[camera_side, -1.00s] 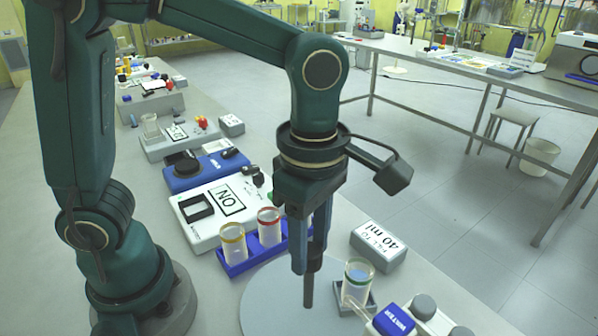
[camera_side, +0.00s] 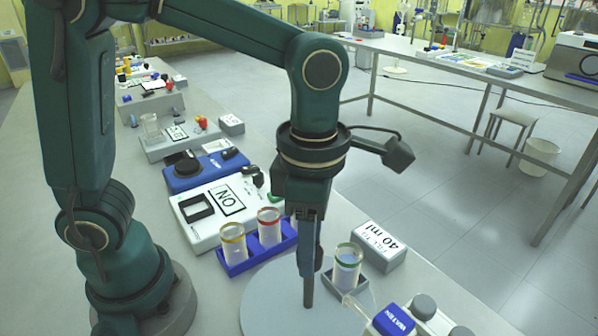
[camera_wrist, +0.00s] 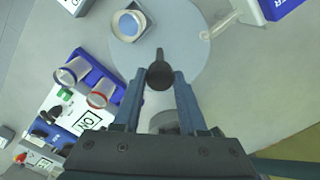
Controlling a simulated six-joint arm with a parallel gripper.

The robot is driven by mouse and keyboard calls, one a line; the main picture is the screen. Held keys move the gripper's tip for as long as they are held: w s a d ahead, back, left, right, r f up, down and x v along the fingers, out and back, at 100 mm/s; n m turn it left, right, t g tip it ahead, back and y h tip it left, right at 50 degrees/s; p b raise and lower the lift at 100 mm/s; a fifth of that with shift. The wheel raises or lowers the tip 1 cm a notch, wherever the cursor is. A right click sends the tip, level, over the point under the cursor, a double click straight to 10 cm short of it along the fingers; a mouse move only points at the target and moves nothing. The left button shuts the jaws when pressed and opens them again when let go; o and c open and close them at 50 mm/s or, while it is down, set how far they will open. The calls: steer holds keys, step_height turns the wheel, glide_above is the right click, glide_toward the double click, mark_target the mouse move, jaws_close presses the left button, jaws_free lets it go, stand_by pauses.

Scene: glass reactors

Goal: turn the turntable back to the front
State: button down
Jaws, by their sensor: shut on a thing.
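The turntable (camera_side: 262,308) is a round light grey disc on the bench, and it also shows in the wrist view (camera_wrist: 185,60). A dark upright post with a pointer-like knob (camera_wrist: 158,72) stands on it. My gripper (camera_side: 308,272) points down and is shut on this knob, whose lower post shows below the fingers. A clear vial with a green ring (camera_side: 347,268) stands in a dark holder near the disc's far right edge. In the wrist view the vial (camera_wrist: 128,25) is at the upper left of the disc.
A blue rack (camera_side: 235,265) with yellow-ringed and red-ringed vials stands close left of the disc. A "40 ml" sign block (camera_side: 378,247) is behind the green-ringed vial. A white device marked "ON" (camera_side: 205,232) stands farther back.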

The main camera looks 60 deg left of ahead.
steer(key=shift+n, duration=0.4)
stand_by(0.3)
steer(key=shift+c, duration=2.2)
jaws_free()
steer(key=shift+r, duration=2.6)
steer(key=shift+a, duration=0.1)
